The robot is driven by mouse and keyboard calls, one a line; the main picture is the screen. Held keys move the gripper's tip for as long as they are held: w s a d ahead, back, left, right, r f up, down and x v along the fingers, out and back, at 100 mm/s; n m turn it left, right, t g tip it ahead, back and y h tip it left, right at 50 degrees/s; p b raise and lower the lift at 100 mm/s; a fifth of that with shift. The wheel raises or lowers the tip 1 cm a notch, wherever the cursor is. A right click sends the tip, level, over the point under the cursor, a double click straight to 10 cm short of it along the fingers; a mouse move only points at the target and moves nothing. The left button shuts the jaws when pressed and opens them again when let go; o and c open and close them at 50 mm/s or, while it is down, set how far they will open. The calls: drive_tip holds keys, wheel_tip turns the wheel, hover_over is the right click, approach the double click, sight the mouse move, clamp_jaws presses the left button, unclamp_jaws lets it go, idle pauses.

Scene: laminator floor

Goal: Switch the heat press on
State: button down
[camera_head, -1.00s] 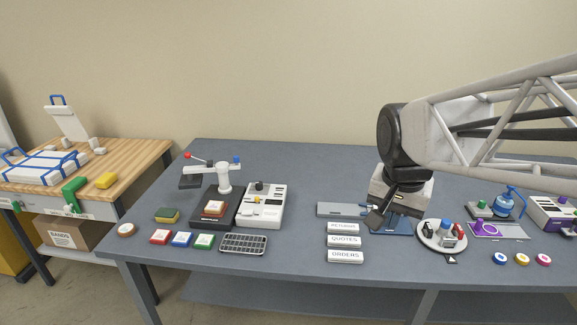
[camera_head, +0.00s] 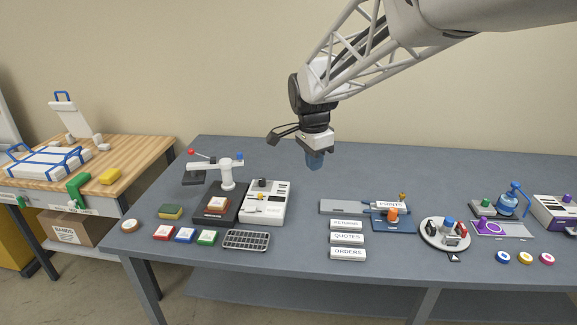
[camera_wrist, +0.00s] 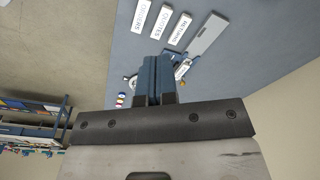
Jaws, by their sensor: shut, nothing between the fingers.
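The apparatus that looks like the heat press stands left of centre in the head view. It has a dark base (camera_head: 203,217), a white post (camera_head: 228,175) and a swing arm with a red ball handle (camera_head: 191,152) and a blue knob. A small block lies on the base. Beside it is a white control box (camera_head: 266,212) with a black knob (camera_head: 262,183) and a small orange part; its switch state is too small to tell. My gripper (camera_head: 314,162) has blue fingers, shut and empty, above the table, right of the control box. The fingers also show in the wrist view (camera_wrist: 157,78).
Red (camera_head: 164,233), blue and green blocks and a dark grid tray (camera_head: 246,240) lie in front of the press. Label plates (camera_head: 347,239) and a PRINTS stand (camera_head: 390,226) are to the right, then a round turntable (camera_head: 430,235). The table's back middle is clear.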

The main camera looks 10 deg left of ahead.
drive_tip(key=w+a+f+m, duration=0.3)
drive_tip(key=w+a+f, duration=0.2)
drive_tip(key=w+a, duration=0.5)
drive_tip(key=m+h, duration=0.1)
drive_tip(key=m, duration=0.3)
hover_over(254, 208)
drive_tip(key=a, duration=0.2)
wheel_tip(254, 208, down, 6)
drive_tip(key=shift+a+g, duration=0.15)
drive_tip(key=shift+g, duration=0.25)
drive_tip(key=shift+w+f, duration=0.1)
drive_tip(key=shift+f, duration=0.15)
drive_tip(key=f, duration=0.4)
drive_tip(key=d+f, duration=0.1)
drive_tip(key=f, duration=0.4)
drive_tip(key=d+f, duration=0.1)
drive_tip(key=f, duration=0.3)
drive_tip(key=shift+f, duration=0.25)
